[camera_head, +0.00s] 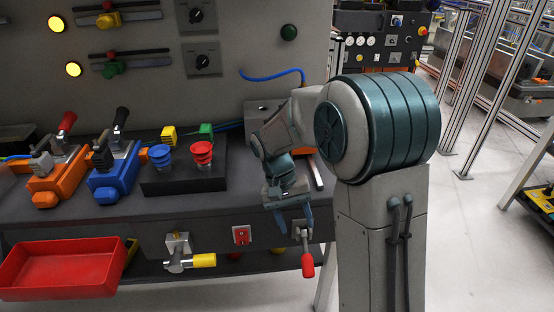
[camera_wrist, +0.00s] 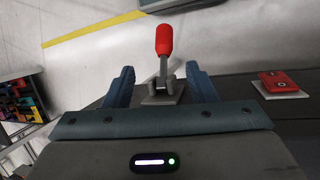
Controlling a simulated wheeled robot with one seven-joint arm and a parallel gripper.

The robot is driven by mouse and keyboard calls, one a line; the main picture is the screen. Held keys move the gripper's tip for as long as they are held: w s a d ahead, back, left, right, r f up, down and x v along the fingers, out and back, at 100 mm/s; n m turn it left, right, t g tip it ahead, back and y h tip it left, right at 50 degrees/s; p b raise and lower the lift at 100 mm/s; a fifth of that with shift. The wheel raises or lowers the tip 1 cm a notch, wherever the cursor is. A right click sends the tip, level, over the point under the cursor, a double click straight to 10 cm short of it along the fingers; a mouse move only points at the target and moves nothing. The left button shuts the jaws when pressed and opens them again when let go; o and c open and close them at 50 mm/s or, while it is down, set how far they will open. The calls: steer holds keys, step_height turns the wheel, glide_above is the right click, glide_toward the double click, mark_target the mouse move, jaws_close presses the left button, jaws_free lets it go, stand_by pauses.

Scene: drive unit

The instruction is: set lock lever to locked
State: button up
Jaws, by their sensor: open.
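A lever with a red grip (camera_head: 307,263) is mounted on the front face of the bench, near its right end. Its grip hangs down in the head view. The same red-gripped lever (camera_wrist: 165,41) stands between my fingers in the wrist view, on a grey square plate (camera_wrist: 162,92). My gripper (camera_head: 280,222) is at the bench front, just left of the lever. In the wrist view my gripper (camera_wrist: 160,76) has its two blue fingers apart, one on each side of the lever's base. I see a gap on both sides, so neither finger appears to touch it.
A red switch (camera_head: 241,235) and a yellow-handled valve (camera_head: 190,260) sit left along the bench front. A red bin (camera_head: 65,270) is at the far left. Orange (camera_head: 60,178) and blue (camera_head: 116,176) clamps stand on the bench top.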

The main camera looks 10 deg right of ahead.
steer(key=s+d+r+t+y+p, duration=0.1)
steer(key=s+r+t+p, duration=0.1)
steer(key=s+r+p, duration=0.2)
steer(key=s+d+r+n+t+y+p, duration=0.1)
steer(key=s+r+p, duration=0.4)
steer(key=r, duration=0.6)
steer(key=s+d+r+t+p, duration=0.1)
steer(key=s+r+t+p, duration=0.2)
steer(key=s+r+p, duration=0.2)
step_height(320, 180, up, 3)
steer(key=shift+d+f+n+y+p, duration=0.1)
steer(key=shift+d+n+y+p, duration=0.2)
steer(key=shift+d+y, duration=0.1)
steer(key=shift+s, duration=0.25)
steer(key=c, duration=0.4)
jaws_close()
